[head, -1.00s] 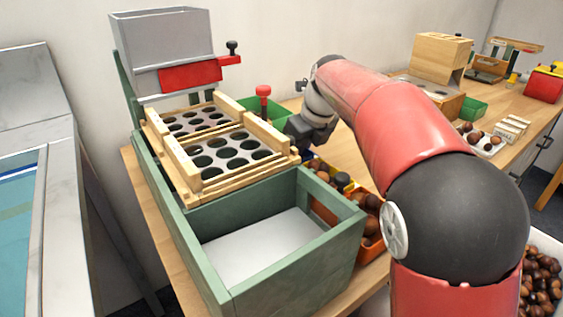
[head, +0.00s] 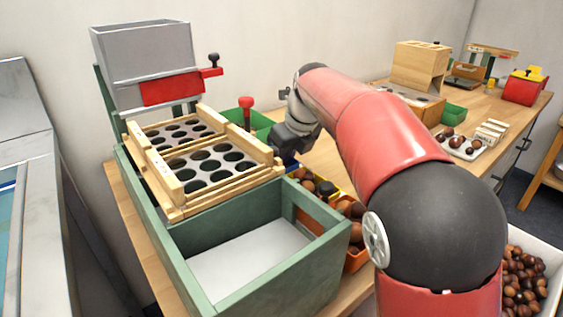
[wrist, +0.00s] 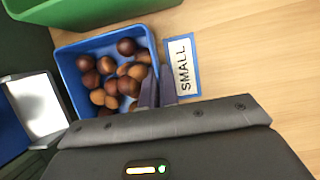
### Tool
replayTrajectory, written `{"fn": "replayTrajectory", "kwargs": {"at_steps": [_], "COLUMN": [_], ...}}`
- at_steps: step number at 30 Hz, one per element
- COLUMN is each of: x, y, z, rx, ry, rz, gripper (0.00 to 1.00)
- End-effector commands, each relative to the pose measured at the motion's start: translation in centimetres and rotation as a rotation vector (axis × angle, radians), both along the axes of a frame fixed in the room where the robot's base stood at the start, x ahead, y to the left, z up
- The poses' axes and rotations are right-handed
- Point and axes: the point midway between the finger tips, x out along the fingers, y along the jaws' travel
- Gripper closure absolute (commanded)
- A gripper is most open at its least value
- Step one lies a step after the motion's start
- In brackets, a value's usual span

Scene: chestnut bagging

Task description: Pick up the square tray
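A blue tray (wrist: 72,62) holding several chestnuts (wrist: 120,80) lies on the wooden bench in the wrist view, beside a "SMALL" label (wrist: 183,66). It is the squarish tray nearest my gripper. My gripper (wrist: 158,72) points down at its right wall. Its two dark fingers are close together, one on each side of this wall. Whether they press on it cannot be told. In the head view my gripper (head: 290,142) is low behind the green-framed station, and the blue tray is mostly hidden there.
A green bin (wrist: 85,8) stands beyond the tray. The green box frame (head: 335,238) and wooden hole-plate rack (head: 175,208) stand close left of my gripper. Orange (head: 357,262) and yellow bins are near. A white tray (head: 478,154) with chestnuts is farther right.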

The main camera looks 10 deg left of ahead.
Motion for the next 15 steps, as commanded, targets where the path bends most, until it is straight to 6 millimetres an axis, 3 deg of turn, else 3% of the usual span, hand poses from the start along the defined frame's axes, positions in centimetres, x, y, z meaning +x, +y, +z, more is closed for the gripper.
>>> {"fn": "replayTrajectory", "kwargs": {"at_steps": [5,14,15], "x": [0.4,0.5,1.3], "y": [-0.2,-0.3,-1.2], "z": [2.2,7.8,7.3], "rx": [0.002,0.002,-0.001], "ry": [-0.003,-0.004,0.001], "rz": [0.0,-0.002,-0.008], "gripper": [1.0,1.0,1.0]}}
